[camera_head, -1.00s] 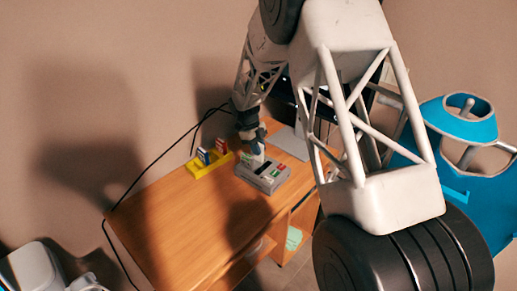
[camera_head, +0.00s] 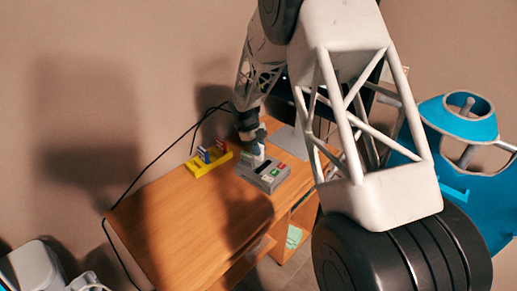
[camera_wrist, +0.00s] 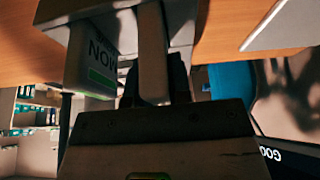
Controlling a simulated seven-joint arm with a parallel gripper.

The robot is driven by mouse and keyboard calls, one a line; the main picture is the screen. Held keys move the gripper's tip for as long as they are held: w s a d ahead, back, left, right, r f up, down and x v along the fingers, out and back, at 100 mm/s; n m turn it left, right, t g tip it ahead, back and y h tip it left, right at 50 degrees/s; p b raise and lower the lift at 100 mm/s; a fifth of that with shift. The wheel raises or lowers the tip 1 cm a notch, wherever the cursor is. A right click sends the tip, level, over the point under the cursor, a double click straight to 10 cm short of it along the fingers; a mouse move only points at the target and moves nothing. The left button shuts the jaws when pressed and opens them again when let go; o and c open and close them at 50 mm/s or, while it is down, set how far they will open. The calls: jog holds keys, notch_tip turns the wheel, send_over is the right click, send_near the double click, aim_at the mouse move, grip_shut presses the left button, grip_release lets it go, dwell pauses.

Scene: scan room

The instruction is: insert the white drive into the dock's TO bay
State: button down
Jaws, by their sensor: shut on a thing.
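My gripper (camera_head: 256,150) is over the grey dock (camera_head: 266,180) on the wooden desk, at the dock's rear left part. It is shut on the white drive (camera_wrist: 90,62), whose label with dark letters and a green band shows in the wrist view. In that view the drive reaches up to the grey dock (camera_wrist: 125,8), touching it or very near. I cannot tell how deep it sits or which bay it is at. The dock's top carries small green and red labels and a dark slot. The drive's far side is hidden by a finger.
A yellow rack (camera_head: 198,170) with a blue and a red drive stands left of the dock. A grey flat panel (camera_head: 291,141) lies behind it to the right. A dark cable runs along the wall and the desk's left edge. The desk's front left is clear.

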jog(key=shift+f, duration=0.6)
dwell(0.5)
jog(key=c, duration=0.8)
grip_release()
jog(key=shift+r, duration=0.2)
jog(key=shift+r, duration=3.25)
